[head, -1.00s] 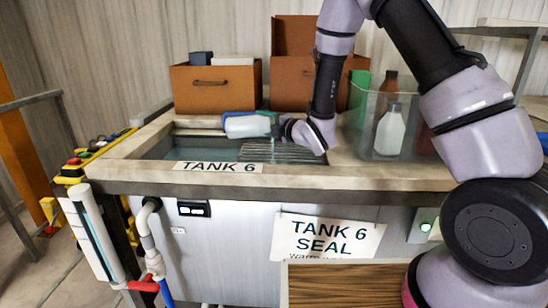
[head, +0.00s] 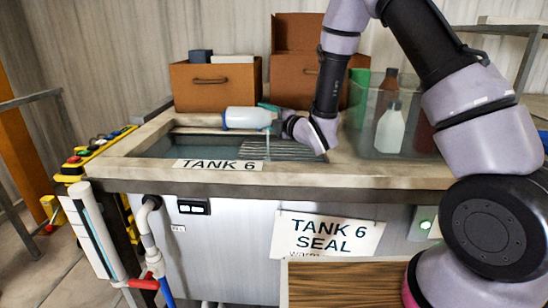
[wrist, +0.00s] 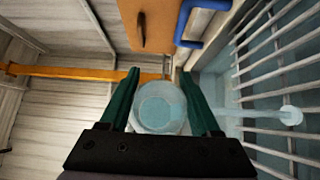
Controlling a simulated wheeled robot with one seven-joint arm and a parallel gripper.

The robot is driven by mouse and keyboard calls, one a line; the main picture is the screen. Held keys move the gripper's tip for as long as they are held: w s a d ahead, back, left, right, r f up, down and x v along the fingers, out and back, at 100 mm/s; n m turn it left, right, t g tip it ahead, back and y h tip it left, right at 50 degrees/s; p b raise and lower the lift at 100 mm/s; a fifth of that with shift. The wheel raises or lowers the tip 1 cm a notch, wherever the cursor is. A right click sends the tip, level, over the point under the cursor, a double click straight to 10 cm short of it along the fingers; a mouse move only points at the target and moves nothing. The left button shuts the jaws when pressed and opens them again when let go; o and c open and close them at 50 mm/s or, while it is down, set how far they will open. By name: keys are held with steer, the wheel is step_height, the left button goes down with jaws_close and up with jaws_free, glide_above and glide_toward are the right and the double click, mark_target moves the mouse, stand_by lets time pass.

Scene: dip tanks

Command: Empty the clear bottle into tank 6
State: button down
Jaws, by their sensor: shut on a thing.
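The clear bottle (head: 246,118) lies on its side, about level, over the open tank 6 (head: 200,148) in the head view. My gripper (head: 272,118) is shut on it from the right. In the wrist view the bottle's round pale-blue end (wrist: 160,106) shows between my dark green fingers. A thin pale stream (head: 267,147) drops from near the gripper end of the bottle into the tank. The liquid left inside the bottle cannot be judged.
A metal grating (head: 280,149) lies in the tank's right part. Brown boxes (head: 212,88) stand behind the tank. A clear bin (head: 365,125) with several bottles stands to the right. The "TANK 6" label (head: 218,165) is on the front rim.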

steer(key=shift+d+r+m+t+y+p, duration=0.2)
steer(key=shift+r+m+t+y+p, duration=0.1)
steer(key=shift+r+m+y, duration=0.25)
steer(key=shift+r, duration=0.2)
steer(key=shift+d+r+m+t+p, duration=0.1)
steer(key=shift+r+m+t+p, duration=0.2)
steer(key=shift+r, duration=0.45)
steer(key=shift+d+r+m+t+p, duration=0.1)
steer(key=shift+r+m+t, duration=0.25)
steer(key=shift+r, duration=0.55)
steer(key=shift+d+r+m+t+y, duration=0.25)
steer(key=shift+r+m+t, duration=0.3)
steer(key=shift+r+m, duration=0.25)
steer(key=shift+d+r+m+t+y, duration=0.1)
steer(key=shift+d+r+m+t, duration=0.1)
steer(key=shift+r+m+t, duration=0.45)
stand_by(0.8)
